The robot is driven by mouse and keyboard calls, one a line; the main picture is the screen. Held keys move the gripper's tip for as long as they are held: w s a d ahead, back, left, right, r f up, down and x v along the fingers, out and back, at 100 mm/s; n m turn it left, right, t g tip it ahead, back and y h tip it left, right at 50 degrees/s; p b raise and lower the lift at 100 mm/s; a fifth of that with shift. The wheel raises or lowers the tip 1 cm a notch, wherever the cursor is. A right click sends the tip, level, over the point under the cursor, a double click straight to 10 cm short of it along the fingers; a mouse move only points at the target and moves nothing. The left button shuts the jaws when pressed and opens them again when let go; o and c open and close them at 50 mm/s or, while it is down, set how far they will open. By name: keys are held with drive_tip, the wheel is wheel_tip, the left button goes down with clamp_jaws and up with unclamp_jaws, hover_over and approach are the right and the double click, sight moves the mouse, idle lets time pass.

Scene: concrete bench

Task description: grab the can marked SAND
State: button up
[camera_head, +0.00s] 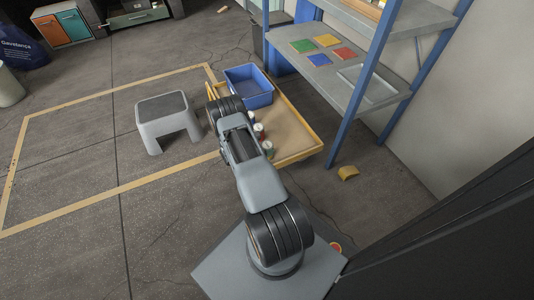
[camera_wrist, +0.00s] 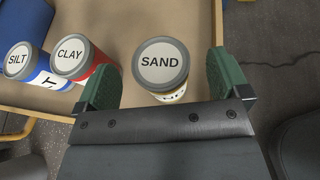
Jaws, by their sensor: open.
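The can marked SAND (camera_wrist: 161,64) stands upright in the wrist view, with a grey-rimmed white lid and a pale side label. The red CLAY can (camera_wrist: 73,60) and the blue SILT can (camera_wrist: 24,62) stand to the left, CLAY close by the left finger. In the head view my arm hides the gripper, and the lids are too small to read.
The cans stand in a yellow-edged tray (camera_head: 290,117) with a tan floor. A blue bin (camera_head: 248,86) sits at its far end. A blue-post shelf (camera_head: 355,85) rises on the right, and a grey step stool (camera_head: 167,119) stands left of the arm.

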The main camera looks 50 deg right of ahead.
drive_tip(key=shift+x, duration=1)
drive_tip(key=shift+c, duration=0.2)
drive_tip(key=c, duration=1.5)
drive_tip(key=shift+w, duration=0.1)
drive_tip(key=shift+c, duration=0.3)
drive_tip(key=shift+r, duration=0.2)
